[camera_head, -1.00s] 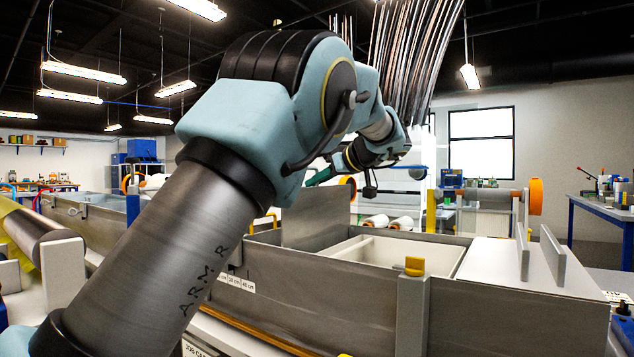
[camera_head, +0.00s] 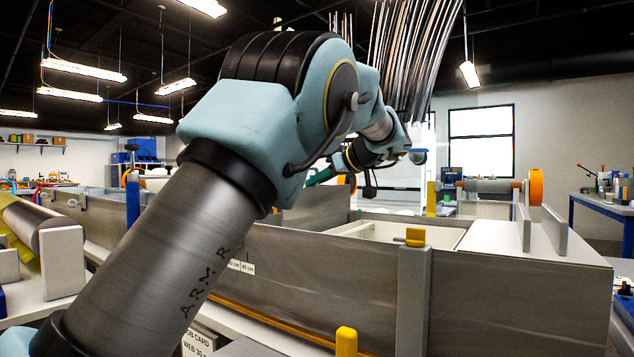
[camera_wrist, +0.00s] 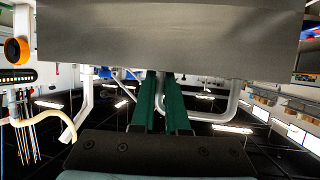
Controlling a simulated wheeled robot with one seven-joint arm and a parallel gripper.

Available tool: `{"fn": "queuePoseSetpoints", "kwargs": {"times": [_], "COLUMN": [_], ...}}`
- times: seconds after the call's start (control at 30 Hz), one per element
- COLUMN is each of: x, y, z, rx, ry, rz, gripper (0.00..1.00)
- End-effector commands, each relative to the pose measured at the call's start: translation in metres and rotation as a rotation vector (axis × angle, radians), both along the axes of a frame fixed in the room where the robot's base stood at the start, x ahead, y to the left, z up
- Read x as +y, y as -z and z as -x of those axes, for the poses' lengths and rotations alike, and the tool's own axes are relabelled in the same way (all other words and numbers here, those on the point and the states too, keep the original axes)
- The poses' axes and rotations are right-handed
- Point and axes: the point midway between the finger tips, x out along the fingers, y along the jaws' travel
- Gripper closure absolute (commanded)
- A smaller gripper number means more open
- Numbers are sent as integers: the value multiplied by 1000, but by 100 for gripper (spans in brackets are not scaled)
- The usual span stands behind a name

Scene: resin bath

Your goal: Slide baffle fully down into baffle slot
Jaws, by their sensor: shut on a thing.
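The baffle, a flat grey plate (camera_head: 313,208), stands upright at the bath behind my arm. Its upper part shows above the near wall of the bath (camera_head: 330,275); its lower edge is hidden by that wall. In the wrist view the baffle (camera_wrist: 170,40) fills the top as a broad grey band. My gripper (camera_wrist: 160,76) has green fingers shut at the edge of the baffle; in the head view the gripper (camera_head: 320,177) is partly hidden behind my arm. I cannot make out the baffle slot, so how deep the baffle sits is not visible.
Two upright grey plates (camera_head: 523,227) rise from the right deck. An orange-ended roller (camera_head: 536,187) is behind them. A grey roll with yellow sheet (camera_head: 35,222) is at left.

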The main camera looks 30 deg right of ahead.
Motion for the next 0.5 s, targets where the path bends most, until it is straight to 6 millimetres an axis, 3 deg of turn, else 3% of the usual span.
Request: {"fn": "queuePoseSetpoints", "kwargs": {"times": [0.5], "x": [0], "y": [24], "z": [0], "rx": [-3], "ry": [0], "rz": [2], "gripper": [100]}}
